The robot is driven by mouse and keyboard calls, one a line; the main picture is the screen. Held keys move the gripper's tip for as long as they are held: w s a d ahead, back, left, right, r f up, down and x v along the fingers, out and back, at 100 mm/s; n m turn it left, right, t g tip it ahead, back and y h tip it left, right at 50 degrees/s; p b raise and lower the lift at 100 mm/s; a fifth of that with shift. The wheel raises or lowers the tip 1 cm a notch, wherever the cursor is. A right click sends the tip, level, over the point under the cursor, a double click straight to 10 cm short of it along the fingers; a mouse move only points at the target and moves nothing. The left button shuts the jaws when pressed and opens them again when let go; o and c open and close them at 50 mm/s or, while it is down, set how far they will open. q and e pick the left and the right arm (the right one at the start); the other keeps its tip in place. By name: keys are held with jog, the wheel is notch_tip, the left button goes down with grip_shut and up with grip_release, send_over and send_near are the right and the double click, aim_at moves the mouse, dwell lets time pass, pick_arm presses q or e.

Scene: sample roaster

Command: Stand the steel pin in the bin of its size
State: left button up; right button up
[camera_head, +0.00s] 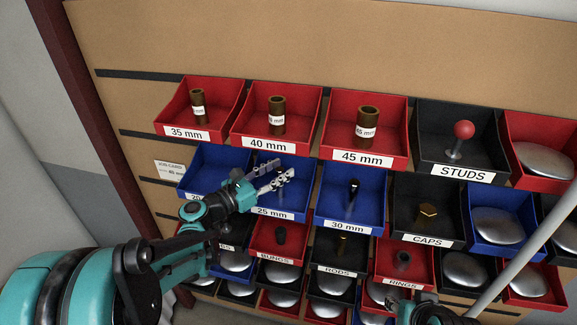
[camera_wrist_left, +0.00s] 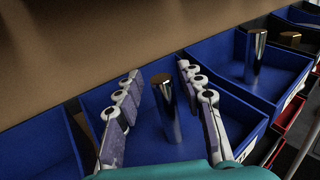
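A dark, shiny steel pin (camera_wrist_left: 167,105) stands upright in a blue bin (camera_wrist_left: 238,125) in the left wrist view. In the head view this is the bin labelled 25 mm (camera_head: 290,212). My left gripper (camera_head: 282,178) is over that bin, its fingers spread. In the left wrist view its fingers (camera_wrist_left: 160,72) are on either side of the pin, with visible gaps. Another pin stands in the blue 30 mm bin (camera_head: 349,208), also seen in the left wrist view (camera_wrist_left: 254,58). The 20 mm bin (camera_head: 205,168) is partly hidden by my arm. My right gripper (camera_head: 425,314) barely shows at the bottom edge.
Red bins labelled 35 mm (camera_head: 187,133), 40 mm (camera_head: 268,143) and 45 mm (camera_head: 362,157), each with a brown cylinder, sit above. A black studs bin (camera_head: 462,170) and caps bin (camera_head: 425,240) are to the right. A job card (camera_head: 170,169) is at left.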

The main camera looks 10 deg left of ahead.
pick_arm(q)
jog(key=v, duration=0.8)
